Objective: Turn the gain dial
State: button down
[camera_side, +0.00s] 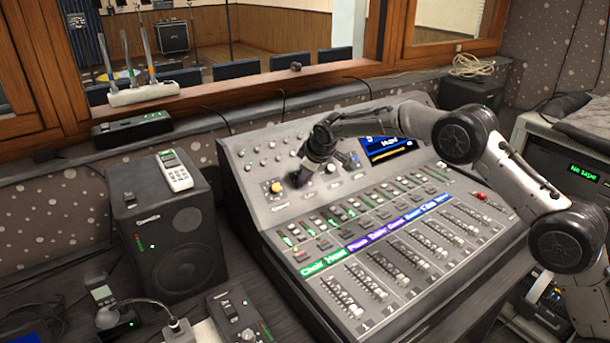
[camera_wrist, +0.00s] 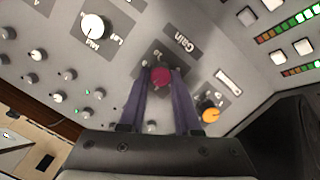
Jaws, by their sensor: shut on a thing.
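In the side view my gripper (camera_side: 298,180) reaches down to the sloped upper panel of the mixing console (camera_side: 255,215), and the dial is hidden there behind the fingers.
A yellow knob (camera_wrist: 210,114) sits close beside the dial, and it also shows in the side view (camera_side: 275,187). A white knob (camera_wrist: 95,27) and several small grey knobs are nearby. Rows of faders (camera_side: 400,270) fill the console's lower part. A speaker (camera_side: 170,235) stands to the left.

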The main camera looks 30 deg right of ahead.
jog(key=shift+m, duration=0.4)
jog(key=c, duration=0.6)
grip_release()
jog(key=v, duration=1.3)
jog(key=shift+s+r, duration=0.15)
jog(key=shift+r, duration=0.25)
